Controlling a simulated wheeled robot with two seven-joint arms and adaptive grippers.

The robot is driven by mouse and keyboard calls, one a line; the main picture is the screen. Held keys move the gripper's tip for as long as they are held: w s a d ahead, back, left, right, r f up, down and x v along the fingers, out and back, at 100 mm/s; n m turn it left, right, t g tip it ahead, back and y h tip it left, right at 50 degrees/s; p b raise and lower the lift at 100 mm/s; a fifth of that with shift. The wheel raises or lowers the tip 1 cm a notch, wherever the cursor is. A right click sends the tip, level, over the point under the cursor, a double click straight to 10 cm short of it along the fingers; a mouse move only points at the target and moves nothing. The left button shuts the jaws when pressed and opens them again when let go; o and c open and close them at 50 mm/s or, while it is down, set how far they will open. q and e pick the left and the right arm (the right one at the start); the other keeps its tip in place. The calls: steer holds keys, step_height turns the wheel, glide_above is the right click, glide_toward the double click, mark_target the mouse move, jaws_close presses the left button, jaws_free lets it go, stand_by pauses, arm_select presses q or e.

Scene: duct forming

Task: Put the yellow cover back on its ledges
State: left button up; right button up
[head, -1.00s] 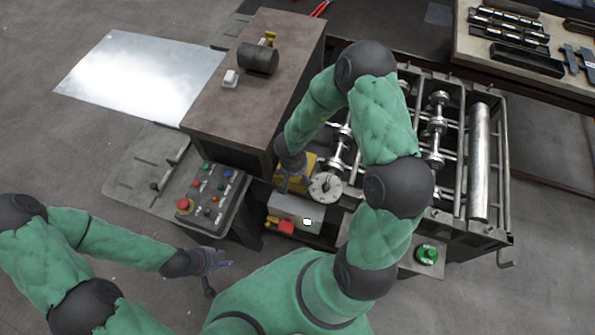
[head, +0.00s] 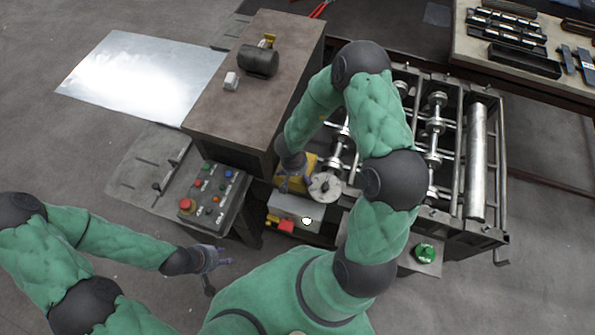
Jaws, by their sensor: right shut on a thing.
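The yellow cover (head: 308,167) shows in part at the left end of the roller machine, beside the round metal disc. My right gripper (head: 288,182) is at its left side and shut on it; the forearm and wrist hide part of the cover. The ledges cannot be made out. My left gripper (head: 222,263) is empty, low in front of the control panel, apart from everything; its fingers look spread.
The roller machine (head: 475,165) has bare shafts and rollers under my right arm. The round disc (head: 324,187) stands close to the cover. A control panel (head: 212,196) with buttons is at left, beside a brown table (head: 215,110). A green button (head: 425,252) is at front right.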

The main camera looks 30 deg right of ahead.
mark_target(302, 181)
steer(key=s, duration=0.1)
steer(key=s+f, duration=0.1)
steer(key=s+p, duration=0.1)
steer(key=shift+s+a+f+g, duration=0.1)
steer(key=shift+a+f+g, duration=0.2)
steer(key=shift+a+g, duration=0.1)
steer(key=shift+c, duration=0.3)
steer(key=shift+d, duration=0.15)
steer(key=c, duration=0.4)
steer(key=shift+s+r, duration=0.1)
steer(key=shift+r, duration=0.1)
jaws_close()
steer(key=shift+w+p, duration=0.25)
steer(key=shift+p, duration=0.2)
steer(key=shift+w+d+r+p, duration=0.1)
steer(key=shift+w+d+p, duration=0.1)
steer(key=shift+w+p, duration=0.15)
